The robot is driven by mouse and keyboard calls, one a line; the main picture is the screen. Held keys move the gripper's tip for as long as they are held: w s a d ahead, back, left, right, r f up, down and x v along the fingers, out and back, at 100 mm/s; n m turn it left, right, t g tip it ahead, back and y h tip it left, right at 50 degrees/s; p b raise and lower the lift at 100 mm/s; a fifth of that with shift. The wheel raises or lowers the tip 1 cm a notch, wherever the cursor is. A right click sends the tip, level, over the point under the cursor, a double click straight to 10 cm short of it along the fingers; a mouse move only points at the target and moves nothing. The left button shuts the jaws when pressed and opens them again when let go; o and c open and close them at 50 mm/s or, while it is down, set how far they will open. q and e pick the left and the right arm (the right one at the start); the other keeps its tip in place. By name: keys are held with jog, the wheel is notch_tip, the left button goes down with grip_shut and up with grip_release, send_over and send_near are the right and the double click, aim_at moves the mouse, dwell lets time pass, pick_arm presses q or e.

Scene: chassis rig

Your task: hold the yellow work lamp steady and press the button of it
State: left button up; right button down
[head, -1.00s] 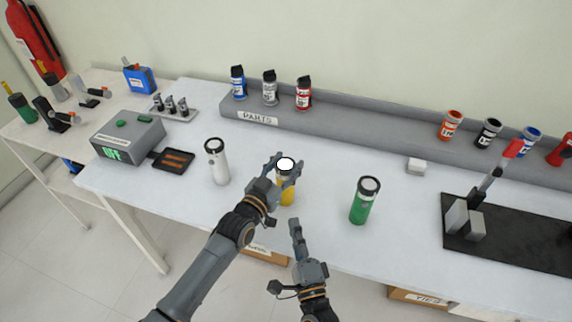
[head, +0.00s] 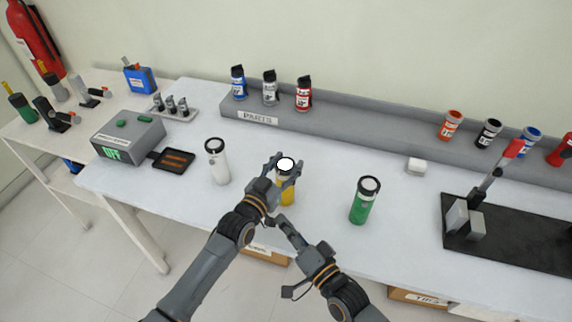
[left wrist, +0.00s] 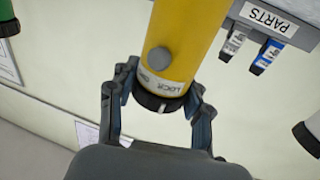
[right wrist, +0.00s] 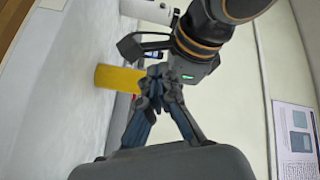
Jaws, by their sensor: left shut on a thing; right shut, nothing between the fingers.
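The yellow work lamp (head: 288,195) stands upright near the front edge of the white bench, its round top bright white. My left gripper (head: 282,172) is shut around its upper part. In the left wrist view the yellow body (left wrist: 185,30) runs between the fingers, with a round grey button (left wrist: 160,58) on its side and a dark end collar marked LOCK. My right gripper (head: 282,222) is shut and empty, just in front of and below the left one. In the right wrist view its fingertips (right wrist: 157,85) appear close to the lamp (right wrist: 118,77); contact with the button cannot be told.
A white lamp (head: 217,163) stands to the left and a green lamp (head: 365,200) to the right. A grey box (head: 128,137) with a green display is at the left. A grey parts rack (head: 340,125) runs along the back. A black board (head: 510,237) lies at the right.

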pick_arm(q)
jog(key=shift+c, duration=0.2)
pick_arm(e)
jog(key=w+d+n+g, duration=0.1)
jog(key=w+n+g, duration=0.1)
jog(key=w+n, duration=0.3)
jog(key=shift+w+d+f+n+g, duration=0.2)
jog(key=shift+w+n+g, duration=0.2)
jog(key=shift+w, duration=1.1)
jog(key=shift+w+r, duration=0.1)
dwell(0.4)
jog(key=shift+w, duration=0.3)
jog(key=shift+s, duration=0.4)
jog(key=s, duration=0.6)
jog(key=shift+a, duration=0.25)
